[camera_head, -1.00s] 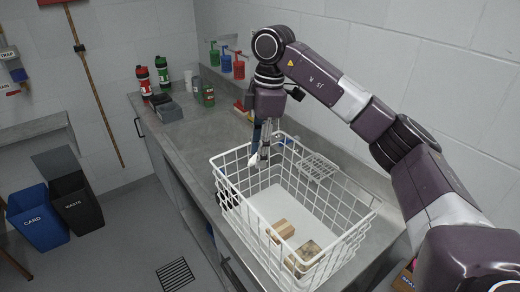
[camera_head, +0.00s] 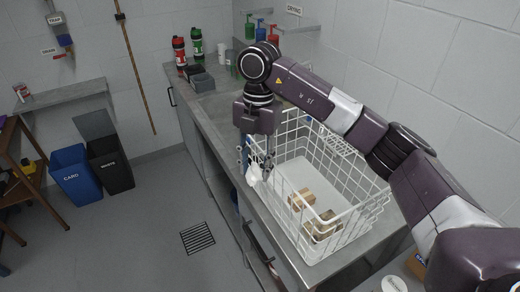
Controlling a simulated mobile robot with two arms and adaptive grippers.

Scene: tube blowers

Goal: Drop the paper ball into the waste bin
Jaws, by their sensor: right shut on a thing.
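My right gripper (camera_head: 256,164) points down and is shut on a white crumpled paper ball (camera_head: 253,175). It holds the ball at the left side of the white wire basket, near the counter's front edge. The black waste bin (camera_head: 113,177) stands on the floor at the left, against the wall, with its grey lid (camera_head: 95,125) raised. The ball is well to the right of the bin and apart from it. The inside of the bin cannot be made out. My left gripper is not in view.
The white wire basket (camera_head: 345,222) on the counter holds several small boxes. A blue card bin (camera_head: 77,178) stands left of the waste bin. The counter (camera_head: 222,104) carries bottles and dark trays at the back. Open floor with a drain grate (camera_head: 197,237) lies between.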

